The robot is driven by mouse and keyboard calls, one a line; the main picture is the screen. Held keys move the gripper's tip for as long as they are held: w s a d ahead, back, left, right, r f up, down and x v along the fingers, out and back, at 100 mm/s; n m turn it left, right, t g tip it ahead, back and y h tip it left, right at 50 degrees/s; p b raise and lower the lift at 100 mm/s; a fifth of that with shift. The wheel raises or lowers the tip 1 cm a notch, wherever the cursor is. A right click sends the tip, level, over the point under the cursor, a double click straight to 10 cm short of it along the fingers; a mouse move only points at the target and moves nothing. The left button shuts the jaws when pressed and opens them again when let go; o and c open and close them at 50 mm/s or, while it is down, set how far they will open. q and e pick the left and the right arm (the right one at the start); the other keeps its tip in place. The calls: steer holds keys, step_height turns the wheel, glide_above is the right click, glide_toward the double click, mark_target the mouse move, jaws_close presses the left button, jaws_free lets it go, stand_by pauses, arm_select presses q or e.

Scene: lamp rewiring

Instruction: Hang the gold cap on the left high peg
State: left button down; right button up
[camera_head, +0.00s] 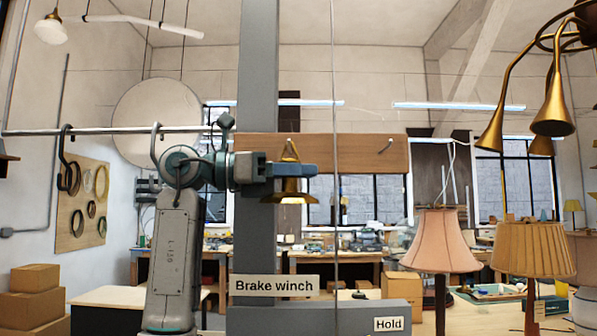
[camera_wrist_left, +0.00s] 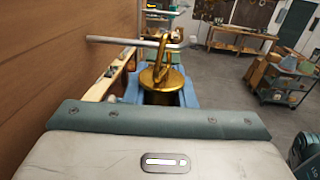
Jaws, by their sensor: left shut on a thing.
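The gold cap (camera_head: 288,197) is in my left gripper (camera_head: 300,171), in front of the wooden board (camera_head: 350,152). The blue fingers are shut on it, with its flared rim below them and its pointed loop above. In the left wrist view the cap (camera_wrist_left: 161,78) stands upright between the fingers (camera_wrist_left: 160,97). A metal peg (camera_wrist_left: 120,41) sticks out from the board there and crosses at the loop's height. I cannot tell whether it passes through the loop or behind it. Another peg (camera_head: 386,145) at the board's right end is bare. My right gripper is not in view.
A grey post (camera_head: 257,70) stands behind the board, and a thin cable (camera_head: 335,90) hangs in front of it. Below are a "Brake winch" sign (camera_head: 275,286) and a "Hold" sign (camera_head: 388,324). Lampshades (camera_head: 440,241) stand at the right, under hanging brass lamps (camera_head: 553,110).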

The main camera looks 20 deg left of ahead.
arm_select(q)
steer(key=c, duration=1.1)
jaws_free()
steer(key=shift+s+a, duration=0.1)
steer(key=shift+a, duration=0.15)
steer(key=shift+b+v, duration=1.9)
steer(key=shift+v, duration=3.25)
